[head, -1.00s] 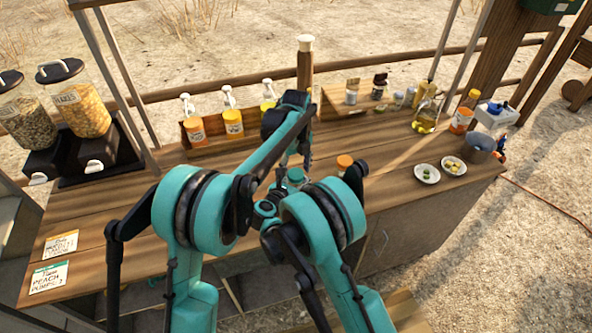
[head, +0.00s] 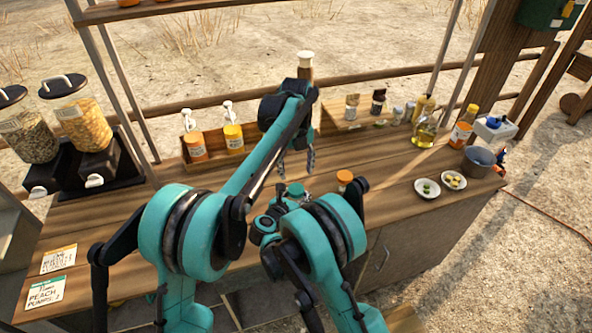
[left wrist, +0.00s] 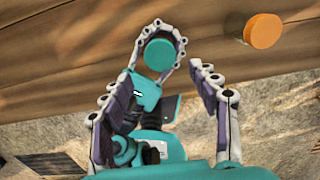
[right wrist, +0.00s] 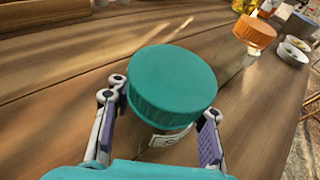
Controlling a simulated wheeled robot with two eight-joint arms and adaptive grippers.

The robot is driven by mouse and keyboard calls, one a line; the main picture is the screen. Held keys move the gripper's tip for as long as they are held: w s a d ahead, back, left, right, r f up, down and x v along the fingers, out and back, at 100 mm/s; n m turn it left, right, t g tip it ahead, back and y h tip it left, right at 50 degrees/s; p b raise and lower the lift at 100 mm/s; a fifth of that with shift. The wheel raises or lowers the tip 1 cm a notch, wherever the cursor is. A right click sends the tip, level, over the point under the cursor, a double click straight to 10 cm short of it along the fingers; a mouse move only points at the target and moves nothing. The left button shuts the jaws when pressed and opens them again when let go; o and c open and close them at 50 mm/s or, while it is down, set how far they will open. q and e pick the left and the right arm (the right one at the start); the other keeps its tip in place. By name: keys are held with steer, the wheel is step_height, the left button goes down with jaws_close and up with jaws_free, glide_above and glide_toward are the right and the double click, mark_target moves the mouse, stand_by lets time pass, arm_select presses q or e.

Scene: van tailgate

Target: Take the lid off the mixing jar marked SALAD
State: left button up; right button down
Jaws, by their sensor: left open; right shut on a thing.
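A jar with a teal lid (head: 296,188) stands at the front of the wooden counter. In the right wrist view its teal lid (right wrist: 172,82) is on, and a pale label below is mostly hidden and unreadable. My right gripper (right wrist: 164,112) is shut on this jar, with a finger on either side below the lid. My left gripper (head: 297,165) is open and empty above the jar, pointing down. In the left wrist view the lid (left wrist: 160,54) shows beyond and between the open left fingers (left wrist: 163,72), apart from them.
A jar with an orange lid (head: 345,177) stands close to the right of the teal-lidded jar. Two small plates (head: 427,189) and a grey pot (head: 478,160) are farther right.

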mark_target(296, 189)
arm_select(q)
step_height(296, 189, down, 8)
steer(key=shift+r, duration=0.25)
steer(key=c, duration=1.2)
steer(key=n, duration=0.3)
steer(key=o, duration=1.3)
steer(key=shift+c, duration=0.2)
steer(key=shift+r, duration=0.1)
